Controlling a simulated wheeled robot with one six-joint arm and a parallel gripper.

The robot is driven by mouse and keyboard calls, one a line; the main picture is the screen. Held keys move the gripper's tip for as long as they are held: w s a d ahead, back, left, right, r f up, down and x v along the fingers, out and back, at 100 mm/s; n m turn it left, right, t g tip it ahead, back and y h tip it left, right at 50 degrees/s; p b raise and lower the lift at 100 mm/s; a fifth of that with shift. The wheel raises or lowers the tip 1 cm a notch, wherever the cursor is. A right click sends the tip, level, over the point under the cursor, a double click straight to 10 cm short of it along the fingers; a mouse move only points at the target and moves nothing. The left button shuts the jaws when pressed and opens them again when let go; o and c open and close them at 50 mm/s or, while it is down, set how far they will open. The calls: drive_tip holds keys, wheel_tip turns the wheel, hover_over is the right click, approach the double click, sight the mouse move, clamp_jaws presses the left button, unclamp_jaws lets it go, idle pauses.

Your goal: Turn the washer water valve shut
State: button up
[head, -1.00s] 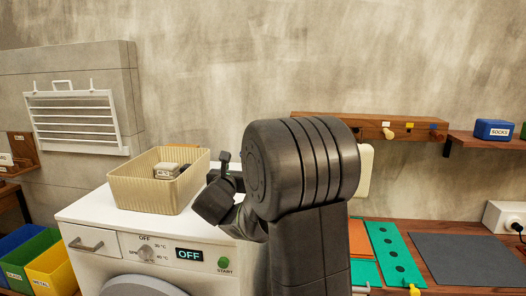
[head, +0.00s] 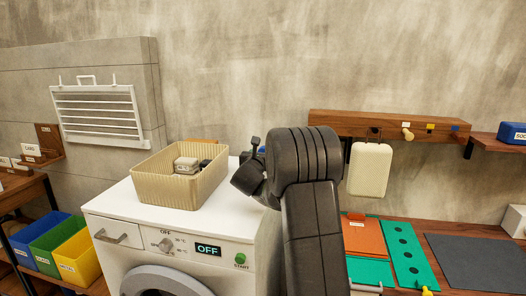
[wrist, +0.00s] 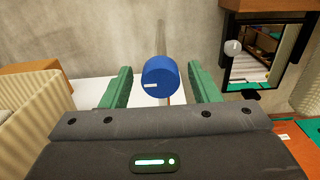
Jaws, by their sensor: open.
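The washer water valve shows as a round blue knob (wrist: 160,76) with a white mark on its face, in the middle of the wrist view. My gripper (wrist: 158,66) is open, with one green finger to the left of the knob and one to the right. Gaps show on both sides, so the fingers look apart from it. In the head view the white washer (head: 110,205) stands below, its display reading OFF.
A beige basket (head: 153,189) with small items stands on the washer top, left of my arm. A wooden hook rail (head: 340,122) is on the wall to the right, with a pale hanging item (head: 369,170). Coloured bins (head: 78,265) stand at the lower left.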

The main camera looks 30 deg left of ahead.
drive_tip(key=shift+w, duration=0.15)
drive_tip(key=c, duration=1)
drive_tip(key=shift+o, duration=0.2)
